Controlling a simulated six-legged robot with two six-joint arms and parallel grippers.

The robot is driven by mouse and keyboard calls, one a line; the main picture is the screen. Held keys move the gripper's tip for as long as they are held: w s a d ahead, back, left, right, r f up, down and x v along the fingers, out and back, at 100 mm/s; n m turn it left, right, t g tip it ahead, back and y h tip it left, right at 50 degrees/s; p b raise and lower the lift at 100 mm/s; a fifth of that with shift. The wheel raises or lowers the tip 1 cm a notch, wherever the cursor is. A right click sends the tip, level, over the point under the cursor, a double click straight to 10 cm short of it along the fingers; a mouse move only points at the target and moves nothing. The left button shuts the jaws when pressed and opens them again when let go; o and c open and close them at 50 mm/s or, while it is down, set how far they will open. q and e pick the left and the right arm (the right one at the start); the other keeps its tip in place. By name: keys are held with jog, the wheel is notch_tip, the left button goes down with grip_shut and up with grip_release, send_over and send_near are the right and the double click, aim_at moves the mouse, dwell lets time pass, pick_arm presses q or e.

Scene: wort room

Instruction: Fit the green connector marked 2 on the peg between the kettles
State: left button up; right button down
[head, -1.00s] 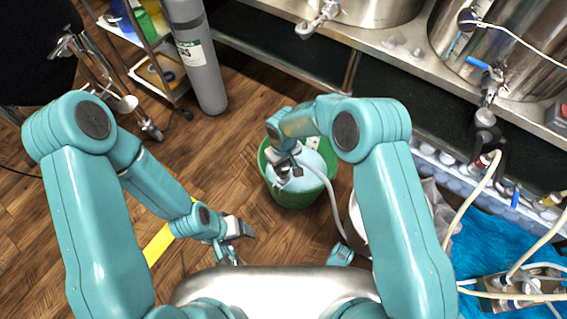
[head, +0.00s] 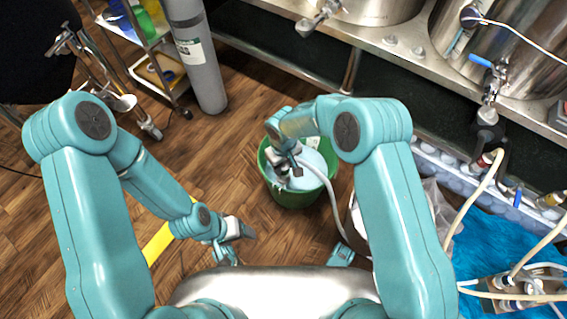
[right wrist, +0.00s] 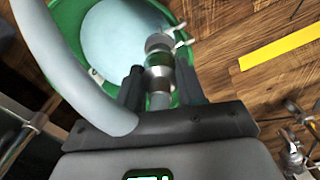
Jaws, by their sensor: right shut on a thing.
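My right gripper (head: 285,168) is over the green bucket (head: 292,200) of pale liquid. It is shut on a silver fitting with side levers (right wrist: 160,60), which shows a greenish band in the right wrist view. No number 2 can be read on it. A grey hose (head: 328,195) runs beside this gripper. My left gripper (head: 240,230) hangs low at the left, apart from the bucket; its jaws are too small to judge. Two steel kettles (head: 380,10) and (head: 525,50) stand at the top. Small metal knobs (head: 390,40) sit on the ledge between them; I cannot tell which is the peg.
A grey gas cylinder (head: 200,70) and a wheeled shelf cart (head: 150,60) stand at upper left. A steel ledge (head: 410,72) carries the kettles. Hoses, a blue cloth (head: 490,240) and fittings crowd the right. Wooden floor left of the bucket is mostly clear.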

jog(key=shift+f+b, duration=0.8)
jog(key=shift+f, duration=0.15)
jog(key=c, duration=0.6)
grip_release()
notch_tip(320, 180, up, 16)
jog(key=r+p, duration=0.1)
jog(key=p, duration=0.5)
jog(key=s+d+f+m+y, duration=0.2)
jog(key=s+d+f+m, duration=0.3)
jog(key=s, duration=0.6)
jog(key=s+d+f+m+y, duration=0.2)
jog(key=s+d+f+m, duration=0.2)
jog(key=s+d+f, duration=0.45)
jog(key=r+p, duration=0.9)
jog(key=s+a+r+p, duration=0.1)
jog(key=r+p, duration=0.7)
jog(key=r, duration=0.1)
jog(key=s+r+p, duration=0.1)
jog(key=r+p, duration=0.8)
jog(key=r, duration=0.1)
jog(key=shift+s+a+p, duration=0.25)
jog(key=shift+p, duration=0.05)
